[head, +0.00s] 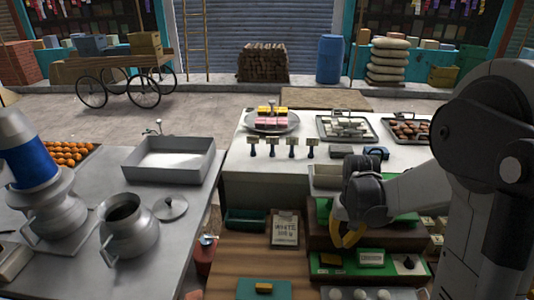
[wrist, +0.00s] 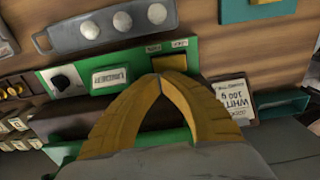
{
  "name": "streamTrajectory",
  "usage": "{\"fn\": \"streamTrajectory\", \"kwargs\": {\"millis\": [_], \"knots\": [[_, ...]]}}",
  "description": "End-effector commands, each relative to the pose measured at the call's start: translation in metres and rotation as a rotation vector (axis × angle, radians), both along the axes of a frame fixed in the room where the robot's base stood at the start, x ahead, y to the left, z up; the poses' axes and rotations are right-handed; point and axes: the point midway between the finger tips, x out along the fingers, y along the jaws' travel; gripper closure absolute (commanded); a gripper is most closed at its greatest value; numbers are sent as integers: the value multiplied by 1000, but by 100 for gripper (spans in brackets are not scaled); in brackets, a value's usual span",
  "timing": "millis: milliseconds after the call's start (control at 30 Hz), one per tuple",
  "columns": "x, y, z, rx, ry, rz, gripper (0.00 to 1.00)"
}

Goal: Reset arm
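My gripper (head: 347,238) is at the right of the head view, its yellow fingers pointing down over the green trays beside the white counter. In the wrist view the two yellow fingers (wrist: 158,82) curve together and their tips meet, with nothing visible between them. The fingertips overlap a small mustard-coloured block (wrist: 171,62) on the green panel in the wrist view; I cannot tell whether they touch it. My arm reaches in from the right edge of the head view.
A white-labelled clipboard (head: 285,229) lies left of my gripper. A green panel (head: 328,272) with a label and dark knob is below it. Left stand a grey pot (head: 130,232) and an empty metal tray (head: 168,163). Small signs (head: 272,148) line the white counter (head: 237,165).

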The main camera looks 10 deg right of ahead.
Motion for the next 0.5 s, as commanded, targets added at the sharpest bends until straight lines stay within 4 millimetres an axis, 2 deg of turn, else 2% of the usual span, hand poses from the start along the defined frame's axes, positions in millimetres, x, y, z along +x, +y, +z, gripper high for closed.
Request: {"fn": "streamTrajectory", "kwargs": {"millis": [167,367,500], "knots": [[-5,15,10,-14,-50,26,100],[-27,54,34,-50,-204,99,100],[-50,82,43,-69,-324,153,100]]}}
